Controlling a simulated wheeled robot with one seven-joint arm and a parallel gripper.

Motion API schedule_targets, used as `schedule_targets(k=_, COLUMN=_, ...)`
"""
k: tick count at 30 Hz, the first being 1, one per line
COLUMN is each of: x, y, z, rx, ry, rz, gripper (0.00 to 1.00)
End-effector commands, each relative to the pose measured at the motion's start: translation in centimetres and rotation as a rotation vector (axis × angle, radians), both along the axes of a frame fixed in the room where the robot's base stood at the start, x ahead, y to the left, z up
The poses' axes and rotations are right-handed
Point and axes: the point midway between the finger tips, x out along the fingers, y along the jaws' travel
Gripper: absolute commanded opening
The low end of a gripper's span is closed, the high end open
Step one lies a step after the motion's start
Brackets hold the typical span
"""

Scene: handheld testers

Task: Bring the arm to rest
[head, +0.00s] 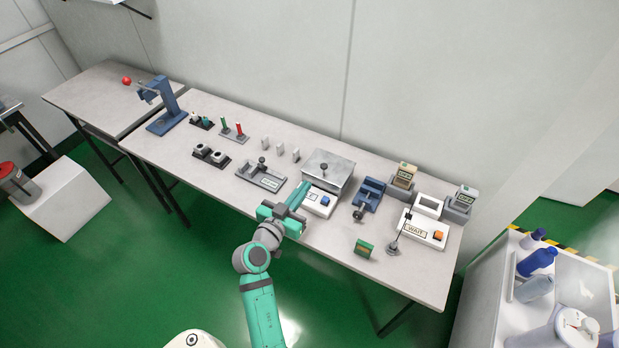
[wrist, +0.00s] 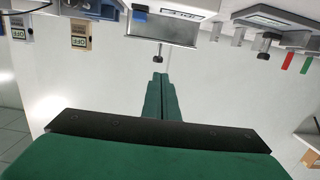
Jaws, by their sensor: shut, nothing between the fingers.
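My green arm reaches up from the bottom of the head view to the front edge of the long grey table (head: 340,250). My gripper (head: 303,188) is over the table, just left of a white box with a blue button (head: 326,200). In the wrist view my gripper (wrist: 160,78) shows with both green fingers together and nothing between them. From these views I cannot tell whether the fingertips touch anything.
Near my gripper are a grey metal box (head: 327,170), a grey fixture (head: 262,174) and a blue vise (head: 369,194).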

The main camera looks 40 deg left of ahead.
Motion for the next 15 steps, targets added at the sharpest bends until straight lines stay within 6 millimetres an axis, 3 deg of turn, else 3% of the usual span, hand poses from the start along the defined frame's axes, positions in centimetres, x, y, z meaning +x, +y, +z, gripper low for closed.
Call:
schedule_targets(k=11, x=-0.3, y=-0.4, z=-0.3, rx=-0.002, ry=0.003, rz=0.001, gripper=0.00)
schedule_targets(k=15, x=-0.2, y=-2.8, z=-2.4, rx=-0.021, ry=0.032, rz=0.014, gripper=0.00)
